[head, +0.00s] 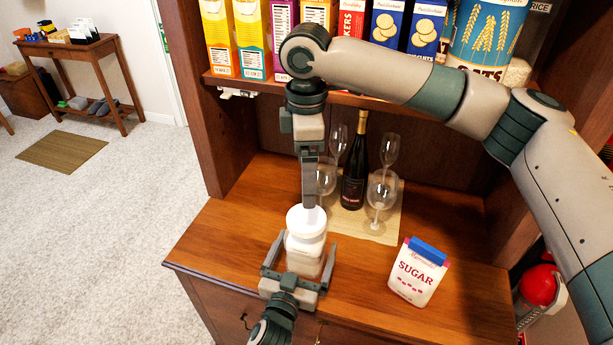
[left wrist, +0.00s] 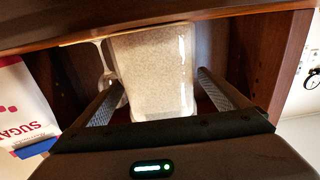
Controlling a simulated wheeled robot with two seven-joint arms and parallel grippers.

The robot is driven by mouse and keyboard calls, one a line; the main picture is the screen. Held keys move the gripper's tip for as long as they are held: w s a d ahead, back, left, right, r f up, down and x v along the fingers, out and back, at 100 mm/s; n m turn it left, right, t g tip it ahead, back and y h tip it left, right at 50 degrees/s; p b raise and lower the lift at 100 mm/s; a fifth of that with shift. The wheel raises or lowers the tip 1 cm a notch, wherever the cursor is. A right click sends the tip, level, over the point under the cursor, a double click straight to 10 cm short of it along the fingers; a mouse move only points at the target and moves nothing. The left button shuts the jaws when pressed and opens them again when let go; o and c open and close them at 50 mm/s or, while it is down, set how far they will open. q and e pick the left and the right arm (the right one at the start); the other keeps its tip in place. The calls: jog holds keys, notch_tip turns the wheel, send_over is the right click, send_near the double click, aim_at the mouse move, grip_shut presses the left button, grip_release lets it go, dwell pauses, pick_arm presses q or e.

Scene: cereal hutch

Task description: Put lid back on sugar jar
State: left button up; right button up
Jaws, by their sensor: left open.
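The sugar jar (head: 304,257) is a clear jar of white sugar standing upright near the counter's front edge. The white lid (head: 307,222) is at the jar's mouth; I cannot tell whether it is fully seated. My right gripper (head: 309,203) points straight down, its fingers seen edge-on, and appears shut on the top of the lid. My left gripper (head: 299,257) is open, with one finger on each side of the jar. In the left wrist view the jar (left wrist: 155,72) stands between the spread fingers, with gaps beside it; its lid is hidden there.
A sugar bag (head: 418,272) with a blue clip stands right of the jar. Behind are a dark bottle (head: 355,165) and several wine glasses (head: 382,190) on a mat. Cereal boxes (head: 250,40) line the shelf above. Bare counter (head: 232,225) lies to the left.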

pick_arm(q)
jog(key=b+v, duration=0.3)
jog(key=v, duration=1.4)
jog(key=shift+a, duration=0.1)
